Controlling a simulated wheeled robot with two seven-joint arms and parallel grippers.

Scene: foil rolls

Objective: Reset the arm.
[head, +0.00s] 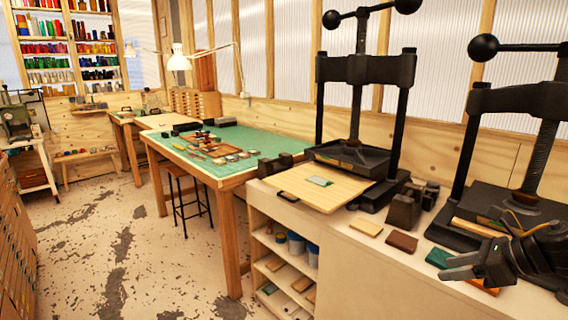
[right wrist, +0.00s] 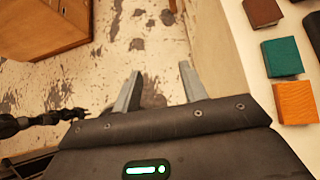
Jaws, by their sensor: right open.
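My right gripper (head: 449,267) is in the lower right of the head view, in front of the right-hand press. Its jaws point left and are apart, with nothing between them. In the right wrist view the two fingers (right wrist: 158,76) stand apart over the worn floor, left of the bench top. My left gripper does not show in the head view. A dark jointed part at the left of the right wrist view is too unclear to name.
Two black presses (head: 360,70) (head: 505,100) stand on the bench (head: 375,265). Small books, brown, green (right wrist: 281,57) and orange (right wrist: 296,102), lie near my right gripper. A wooden board (head: 310,187) lies before the left press. A green-topped table (head: 255,145) stands beyond.

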